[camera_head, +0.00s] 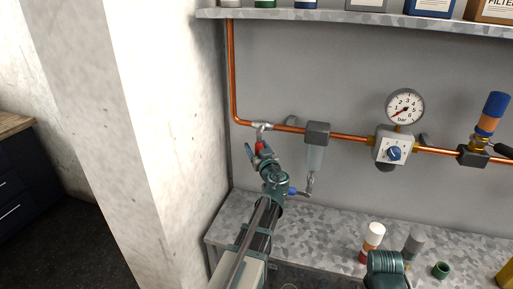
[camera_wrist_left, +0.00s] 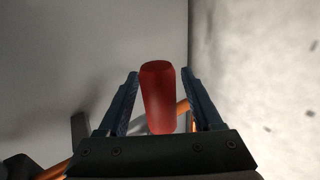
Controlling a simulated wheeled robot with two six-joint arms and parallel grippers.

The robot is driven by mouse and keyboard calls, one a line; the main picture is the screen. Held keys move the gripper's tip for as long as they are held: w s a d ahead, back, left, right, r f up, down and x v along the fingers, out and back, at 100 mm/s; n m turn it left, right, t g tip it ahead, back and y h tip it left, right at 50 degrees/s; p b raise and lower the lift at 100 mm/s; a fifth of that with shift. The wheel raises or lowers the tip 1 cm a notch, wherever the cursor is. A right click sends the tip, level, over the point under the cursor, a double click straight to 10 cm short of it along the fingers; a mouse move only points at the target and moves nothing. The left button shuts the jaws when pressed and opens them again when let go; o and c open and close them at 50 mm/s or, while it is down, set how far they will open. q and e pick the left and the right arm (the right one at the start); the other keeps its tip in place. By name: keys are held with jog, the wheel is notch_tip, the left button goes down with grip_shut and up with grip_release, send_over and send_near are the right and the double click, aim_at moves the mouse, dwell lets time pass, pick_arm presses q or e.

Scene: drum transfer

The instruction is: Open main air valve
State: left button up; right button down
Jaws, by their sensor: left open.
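The main air valve (camera_head: 262,127) is a silver fitting on the copper pipe near the left wall corner. Its red handle (camera_head: 260,146) sticks out from the pipe, roughly crosswise to it. My left gripper (camera_head: 258,154) is at the handle with its fingers open. In the left wrist view the red handle (camera_wrist_left: 158,98) stands between the two fingers of the left gripper (camera_wrist_left: 160,73), with a gap on each side. My right gripper does not show.
A filter bowl (camera_head: 315,150), a regulator (camera_head: 393,147) with a round gauge (camera_head: 404,107), and a blue-and-orange fitting (camera_head: 490,115) follow along the pipe. A white pillar (camera_head: 140,100) stands close on the left. The metal bench (camera_head: 320,225) below holds a white-capped bottle (camera_head: 373,236).

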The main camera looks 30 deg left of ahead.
pick_arm(q)
grip_shut()
dwell(0.4)
dwell(1.1)
